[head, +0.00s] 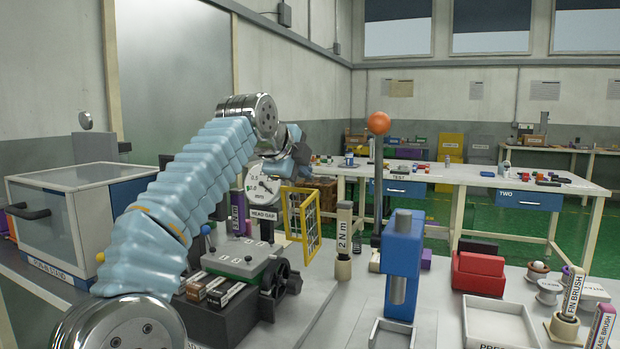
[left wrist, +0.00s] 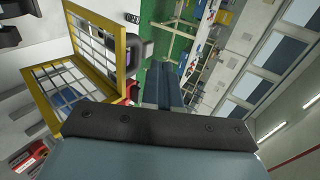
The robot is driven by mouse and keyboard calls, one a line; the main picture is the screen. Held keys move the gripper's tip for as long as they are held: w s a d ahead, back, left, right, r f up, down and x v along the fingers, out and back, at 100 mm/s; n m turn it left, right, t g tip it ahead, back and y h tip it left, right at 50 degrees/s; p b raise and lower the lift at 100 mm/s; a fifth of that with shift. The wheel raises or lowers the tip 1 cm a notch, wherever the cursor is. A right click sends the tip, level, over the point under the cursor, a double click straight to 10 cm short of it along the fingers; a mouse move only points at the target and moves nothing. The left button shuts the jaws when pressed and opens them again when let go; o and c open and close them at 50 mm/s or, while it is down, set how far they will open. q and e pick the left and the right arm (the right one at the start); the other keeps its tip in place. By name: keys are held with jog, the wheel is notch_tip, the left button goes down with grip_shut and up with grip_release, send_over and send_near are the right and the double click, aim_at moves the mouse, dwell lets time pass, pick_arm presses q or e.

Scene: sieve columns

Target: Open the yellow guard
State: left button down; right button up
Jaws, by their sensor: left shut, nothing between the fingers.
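The yellow guard (head: 304,225) stands on the bench right of the dial gauge in the head view. It has yellow frames with a pale grid. In the left wrist view the guard (left wrist: 133,56) fills the upper left, and two framed panels meet at an angle. My left gripper (head: 302,156) is above the guard in the head view, with its arm reaching across from the left. Its shut fingers (left wrist: 165,85) show in the left wrist view, right of the guard and apart from it, with nothing between them. My right gripper is out of view.
A dial gauge (head: 262,187) stands close left of the guard. A dark fixture with a handwheel (head: 275,278) sits in front. A 2 Nm post (head: 343,240) and a blue press (head: 402,250) stand to the right. A white cabinet (head: 60,215) is at left.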

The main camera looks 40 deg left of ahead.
pick_arm(q)
jog(key=v, duration=0.8)
jog(key=t+b, duration=0.4)
jog(key=b, duration=0.4)
send_near(301, 201)
jog(key=r, duration=0.2)
jog(key=s+d+f+t+y+b, duration=0.2)
jog(key=s+f+t+b, duration=0.2)
jog(key=s+f, duration=0.25)
jog(key=x, duration=0.4)
jog(key=p+x, duration=0.1)
jog(key=x, duration=0.4)
jog(key=p+x, duration=0.1)
jog(key=x, duration=0.3)
jog(key=shift+w+f, duration=0.2)
jog(key=shift+w, duration=0.2)
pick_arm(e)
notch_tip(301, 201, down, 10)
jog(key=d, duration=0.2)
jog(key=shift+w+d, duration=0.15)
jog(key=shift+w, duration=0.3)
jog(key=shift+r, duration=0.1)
